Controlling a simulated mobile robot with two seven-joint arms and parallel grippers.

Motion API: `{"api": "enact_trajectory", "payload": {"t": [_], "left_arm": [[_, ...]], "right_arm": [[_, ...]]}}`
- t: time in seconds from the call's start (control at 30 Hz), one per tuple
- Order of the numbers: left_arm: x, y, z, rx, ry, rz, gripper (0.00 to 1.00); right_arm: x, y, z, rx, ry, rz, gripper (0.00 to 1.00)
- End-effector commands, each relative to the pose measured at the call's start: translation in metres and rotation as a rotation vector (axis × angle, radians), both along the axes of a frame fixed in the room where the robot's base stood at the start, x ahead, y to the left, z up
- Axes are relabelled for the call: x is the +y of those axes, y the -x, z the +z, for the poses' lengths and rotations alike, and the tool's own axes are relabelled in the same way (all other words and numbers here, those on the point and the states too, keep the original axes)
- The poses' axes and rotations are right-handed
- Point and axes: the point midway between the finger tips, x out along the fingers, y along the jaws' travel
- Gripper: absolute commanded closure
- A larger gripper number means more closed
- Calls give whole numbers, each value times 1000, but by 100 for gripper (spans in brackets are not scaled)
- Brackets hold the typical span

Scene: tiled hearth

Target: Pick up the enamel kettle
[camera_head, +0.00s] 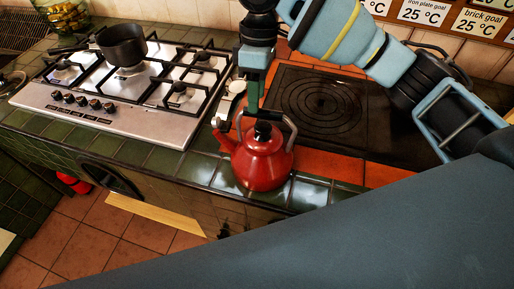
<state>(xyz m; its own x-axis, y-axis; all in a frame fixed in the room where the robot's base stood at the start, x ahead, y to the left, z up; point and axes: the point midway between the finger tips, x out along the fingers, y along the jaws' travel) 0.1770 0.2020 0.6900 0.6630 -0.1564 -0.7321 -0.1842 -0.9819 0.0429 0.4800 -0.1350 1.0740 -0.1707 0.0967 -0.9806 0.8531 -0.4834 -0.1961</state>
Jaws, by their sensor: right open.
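The red enamel kettle (262,168) stands upright on the green tiled edge of the counter, its spout pointing left. My left gripper does not show.
A gas hob (130,85) with a dark saucepan (122,45) is on the left. A dark hot plate (320,105) lies behind and right of the kettle, on orange tiles. Signs (424,12) hang at the back.

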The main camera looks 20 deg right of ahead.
Motion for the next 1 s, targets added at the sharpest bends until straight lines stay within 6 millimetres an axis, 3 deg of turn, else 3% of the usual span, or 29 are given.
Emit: {"api": "enact_trajectory", "payload": {"t": [0.4,0.67,1.0], "left_arm": [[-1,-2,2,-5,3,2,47],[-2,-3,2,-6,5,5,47],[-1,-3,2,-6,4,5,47]], "right_arm": [[1,11,-47,1,2,0,56],[1,11,-50,-1,0,0,56],[1,11,-49,-1,0,0,98]]}}
